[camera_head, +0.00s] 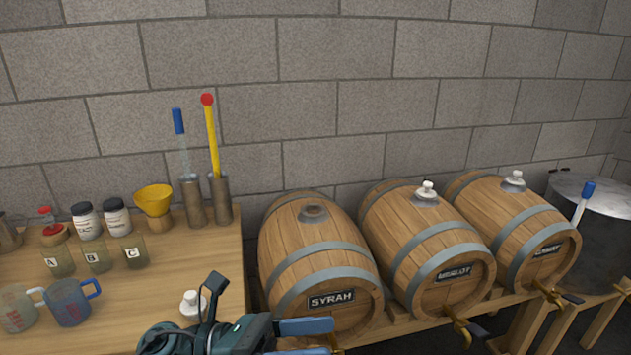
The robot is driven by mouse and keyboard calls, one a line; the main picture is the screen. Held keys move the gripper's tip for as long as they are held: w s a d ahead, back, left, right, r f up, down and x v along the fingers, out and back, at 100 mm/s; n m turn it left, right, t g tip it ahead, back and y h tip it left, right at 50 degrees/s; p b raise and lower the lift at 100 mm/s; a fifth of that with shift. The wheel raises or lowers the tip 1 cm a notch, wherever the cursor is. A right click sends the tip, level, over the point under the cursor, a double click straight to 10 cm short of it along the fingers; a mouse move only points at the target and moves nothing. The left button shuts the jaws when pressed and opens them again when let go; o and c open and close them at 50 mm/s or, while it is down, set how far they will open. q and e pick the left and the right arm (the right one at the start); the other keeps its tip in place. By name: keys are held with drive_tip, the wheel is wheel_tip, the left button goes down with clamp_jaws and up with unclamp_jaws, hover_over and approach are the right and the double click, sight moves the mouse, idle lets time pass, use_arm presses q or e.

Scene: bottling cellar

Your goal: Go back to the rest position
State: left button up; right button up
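My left gripper (310,338) comes in along the bottom edge, in front of the SYRAH barrel (303,254). Its two blue fingers are apart, with nothing visible between them; the lower finger is partly cut off by the frame edge. A white stopper (191,306) stands on the wooden table (118,318), just left of and behind the gripper's dark bracket. My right gripper is not in view.
The MERLOT barrel (428,245) and a third barrel (520,232) carry white stoppers; the SYRAH barrel's top shows a bare grey bung ring (313,213). The table holds jars, jugs, a yellow funnel (153,199) and tall cylinders (193,203). A steel vat (600,235) stands right.

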use_arm(q)
drive_tip(key=w+a+f+n+t+y+p, duration=0.15)
drive_tip(key=a+f+n+t+y, duration=0.35)
drive_tip(key=n, duration=0.6)
drive_tip(key=w+a+f+n+t+y, duration=0.1)
drive_tip(key=w+f+n+t+y, duration=0.1)
drive_tip(key=n+t, duration=0.65)
drive_tip(key=w+a+f+n+t+y, duration=0.1)
drive_tip(key=a+f+n+t+y, duration=0.25)
drive_tip(key=n, duration=1.05)
drive_tip(key=s+a+f+n+g+y, duration=0.2)
drive_tip(key=s+f+n+g+y, duration=0.1)
drive_tip(key=s+f+n, duration=0.2)
drive_tip(key=s+a+f+n+g+y+p, duration=0.1)
drive_tip(key=s+a+f+n+g+y, duration=0.1)
drive_tip(key=s+f+n, duration=0.3)
wheel_tip(320, 180, down, 5)
drive_tip(key=shift+s+r+n+g+y, duration=0.1)
drive_tip(key=shift+s+n+g+y, duration=0.2)
drive_tip(key=shift+n+g+y, duration=0.4)
